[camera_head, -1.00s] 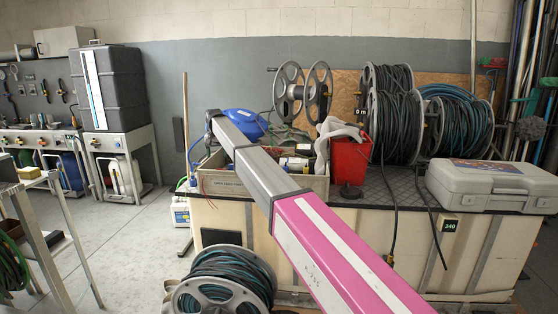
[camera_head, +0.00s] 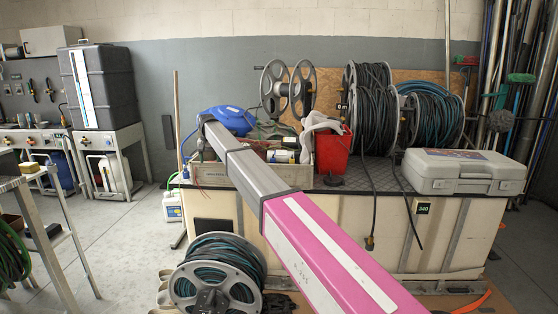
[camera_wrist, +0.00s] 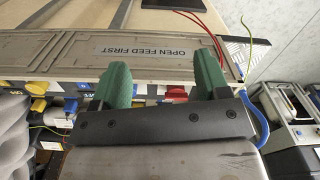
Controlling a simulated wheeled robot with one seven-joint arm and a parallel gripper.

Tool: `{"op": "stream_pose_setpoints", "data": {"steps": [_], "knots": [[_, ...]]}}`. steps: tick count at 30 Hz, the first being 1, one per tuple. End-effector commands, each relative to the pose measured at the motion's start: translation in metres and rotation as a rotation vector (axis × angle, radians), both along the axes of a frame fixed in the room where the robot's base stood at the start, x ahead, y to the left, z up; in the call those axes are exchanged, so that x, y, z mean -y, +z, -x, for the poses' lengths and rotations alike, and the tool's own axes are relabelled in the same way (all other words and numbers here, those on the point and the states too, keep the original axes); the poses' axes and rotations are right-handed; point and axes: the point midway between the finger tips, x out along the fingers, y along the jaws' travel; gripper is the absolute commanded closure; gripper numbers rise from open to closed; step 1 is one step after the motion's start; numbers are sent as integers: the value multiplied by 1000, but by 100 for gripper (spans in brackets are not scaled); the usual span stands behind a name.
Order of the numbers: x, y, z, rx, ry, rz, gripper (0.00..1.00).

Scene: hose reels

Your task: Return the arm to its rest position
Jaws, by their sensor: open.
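My arm, pink and grey, reaches from the lower right of the head view toward the workbench (camera_head: 348,214); its far end hides part of the bench top. My gripper (camera_wrist: 163,82) shows in the wrist view with two green fingers apart and nothing seen between them. The fingers are over or beside a grey crate (camera_wrist: 65,57) labelled "OPEN FEED FIRST". The crate (camera_head: 277,176) also shows in the head view, beside my arm. I cannot tell whether the fingers touch it.
A red bucket (camera_head: 332,152), hose reels (camera_head: 370,108) and a grey case (camera_head: 463,172) stand on the bench. A blue bag-like thing (camera_head: 233,119) is behind my arm. A hose reel (camera_head: 217,277) is on the floor in front. Open floor (camera_head: 128,240) lies to the left.

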Motion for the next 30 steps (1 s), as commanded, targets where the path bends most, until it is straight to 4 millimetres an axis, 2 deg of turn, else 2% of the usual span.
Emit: {"op": "stream_pose_setpoints", "data": {"steps": [8,14,18,23,29,30], "knots": [[59,-43,19,-1,-15,1,31],[123,-88,44,-2,-31,1,31],[193,-134,79,-3,-50,1,31],[272,-184,128,-3,-70,1,31],[364,-235,206,-1,-99,1,31],[381,-245,224,-2,-105,1,31]]}}
